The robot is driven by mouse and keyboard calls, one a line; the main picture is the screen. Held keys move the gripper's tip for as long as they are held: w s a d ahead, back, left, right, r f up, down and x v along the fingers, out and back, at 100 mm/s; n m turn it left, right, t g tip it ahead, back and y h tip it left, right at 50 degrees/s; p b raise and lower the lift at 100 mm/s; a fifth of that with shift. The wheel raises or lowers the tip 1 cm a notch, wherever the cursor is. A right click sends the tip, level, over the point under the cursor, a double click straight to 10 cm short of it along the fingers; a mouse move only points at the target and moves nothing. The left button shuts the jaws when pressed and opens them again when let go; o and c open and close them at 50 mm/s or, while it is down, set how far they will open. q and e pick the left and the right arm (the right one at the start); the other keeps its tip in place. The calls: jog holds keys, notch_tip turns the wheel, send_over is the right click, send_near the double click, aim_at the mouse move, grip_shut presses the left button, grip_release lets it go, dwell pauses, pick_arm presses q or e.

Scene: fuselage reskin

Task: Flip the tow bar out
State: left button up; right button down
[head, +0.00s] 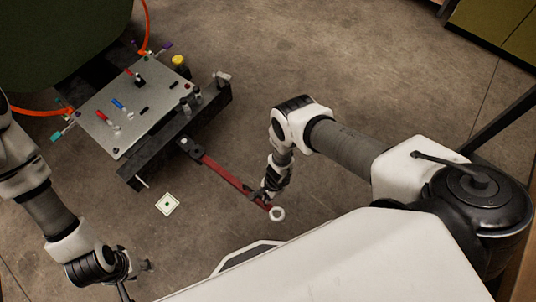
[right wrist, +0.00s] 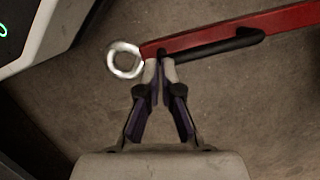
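The tow bar (head: 232,175) is a red bar reaching out from a black hinge block (head: 190,147) on the front of the cart. It ends in a pale metal ring (head: 277,213). In the right wrist view the red bar (right wrist: 210,36), its black handle (right wrist: 215,46) and the ring (right wrist: 124,59) show. My right gripper (head: 266,194) is at the ring end of the bar. Its fingertips (right wrist: 159,64) are nearly together at the inner end of the black handle, and seem closed on it. My left gripper (head: 138,279) is apart from the bar at the lower left, its fingers spread and empty.
The low cart (head: 135,95) has a grey top with small coloured tools and a dark front beam (head: 150,160). A white square marker (head: 167,204) lies on the floor. Orange hoses (head: 40,112) run beside the cart. The concrete floor (head: 310,60) right of the cart is clear.

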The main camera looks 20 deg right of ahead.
jog(key=w+d+r+p, duration=0.1)
jog(key=d+r+p, duration=0.4)
jog(key=r, duration=0.5)
jog(key=shift+w+d+r+p, duration=0.2)
jog(key=shift+w+d+p, duration=0.2)
jog(key=shift+p, duration=0.45)
